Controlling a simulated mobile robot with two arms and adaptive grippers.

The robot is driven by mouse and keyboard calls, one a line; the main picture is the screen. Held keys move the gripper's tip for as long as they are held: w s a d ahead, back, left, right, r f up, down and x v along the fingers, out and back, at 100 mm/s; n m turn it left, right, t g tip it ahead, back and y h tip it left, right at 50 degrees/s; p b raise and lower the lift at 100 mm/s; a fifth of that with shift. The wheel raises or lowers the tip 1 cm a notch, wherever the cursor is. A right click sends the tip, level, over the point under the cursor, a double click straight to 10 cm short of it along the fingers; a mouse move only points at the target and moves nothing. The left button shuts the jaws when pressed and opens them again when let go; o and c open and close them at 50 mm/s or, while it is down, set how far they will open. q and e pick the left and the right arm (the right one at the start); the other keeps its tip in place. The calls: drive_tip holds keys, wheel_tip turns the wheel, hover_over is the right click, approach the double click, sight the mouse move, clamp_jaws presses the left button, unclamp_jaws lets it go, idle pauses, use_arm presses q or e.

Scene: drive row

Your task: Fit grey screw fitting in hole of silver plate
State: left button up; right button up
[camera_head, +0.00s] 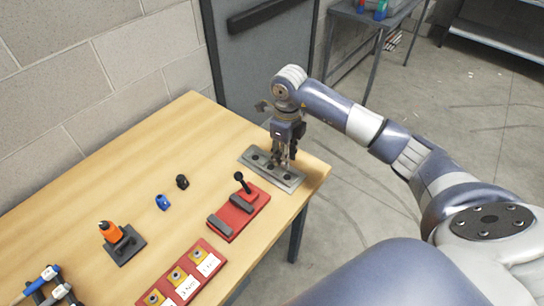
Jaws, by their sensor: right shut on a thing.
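The silver plate (296,182) lies flat near the table's right corner and has a row of dark holes. My right gripper (284,162) points down over the plate from above, its fingers close together over the plate's middle to right part. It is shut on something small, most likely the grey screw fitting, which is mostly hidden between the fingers. I cannot tell whether the fitting touches the plate or sits in a hole. My left gripper is not in view.
A red base (247,216) with a black-knobbed lever stands just in front of the plate. A small black piece (182,181), a blue piece (162,202), an orange-handled tool (110,231) and a red labelled tray (208,241) lie leftward. The table's back left is clear.

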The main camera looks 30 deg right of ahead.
sight(288, 178)
drive_tip(key=shift+s+d+f+m, duration=0.2)
drive_tip(key=shift+d+f+m, duration=0.05)
drive_tip(key=shift+d+m, duration=0.45)
drive_tip(key=shift+f, duration=0.15)
drive_tip(key=shift+f+b, duration=2.2)
drive_tip(key=shift+f, duration=0.7)
drive_tip(key=shift+f+b, duration=0.4)
drive_tip(key=shift+f, duration=0.05)
drive_tip(key=o, duration=1.1)
drive_tip(key=shift+o, duration=0.2)
